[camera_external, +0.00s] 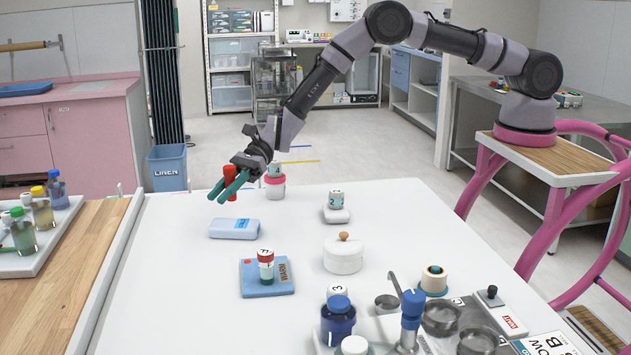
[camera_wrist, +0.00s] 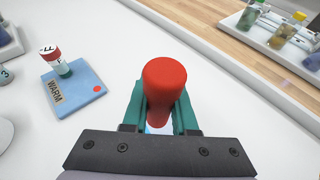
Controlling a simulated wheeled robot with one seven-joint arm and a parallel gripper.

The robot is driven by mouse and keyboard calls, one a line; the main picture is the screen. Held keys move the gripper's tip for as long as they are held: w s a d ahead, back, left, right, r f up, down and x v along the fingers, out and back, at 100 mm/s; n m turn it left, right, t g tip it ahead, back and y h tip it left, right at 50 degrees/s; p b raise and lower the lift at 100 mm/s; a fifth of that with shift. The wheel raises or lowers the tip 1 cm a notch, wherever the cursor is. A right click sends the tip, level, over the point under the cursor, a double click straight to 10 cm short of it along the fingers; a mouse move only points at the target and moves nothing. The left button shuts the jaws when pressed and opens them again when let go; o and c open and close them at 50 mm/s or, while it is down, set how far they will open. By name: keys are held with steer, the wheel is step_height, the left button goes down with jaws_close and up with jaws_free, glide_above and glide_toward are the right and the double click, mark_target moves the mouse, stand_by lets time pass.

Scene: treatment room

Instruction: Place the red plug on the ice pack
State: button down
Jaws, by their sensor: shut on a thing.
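The red plug (camera_external: 230,173) is between the green fingers of my gripper (camera_external: 226,190), which is shut on it. In the wrist view the plug's rounded red top (camera_wrist: 164,75) fills the space between the fingers (camera_wrist: 160,110). The ice pack, a pale blue flat pack (camera_external: 232,229), lies on the white table (camera_external: 180,290). My gripper holds the plug above the table, over the ice pack's far side in the outside view; a clear gap shows between them. In the wrist view the ice pack is mostly hidden behind the plug and gripper.
A blue WARM pack (camera_external: 282,284) carries a red-and-white labelled vial (camera_external: 265,264), nearer the camera. A bottle tray (camera_external: 40,240) is at left. Table left of the packs is clear.

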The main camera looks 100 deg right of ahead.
mark_target(226, 228)
steer(key=shift+f, duration=3)
steer(key=shift+f, duration=0.15)
steer(key=c, duration=0.7)
jaws_free()
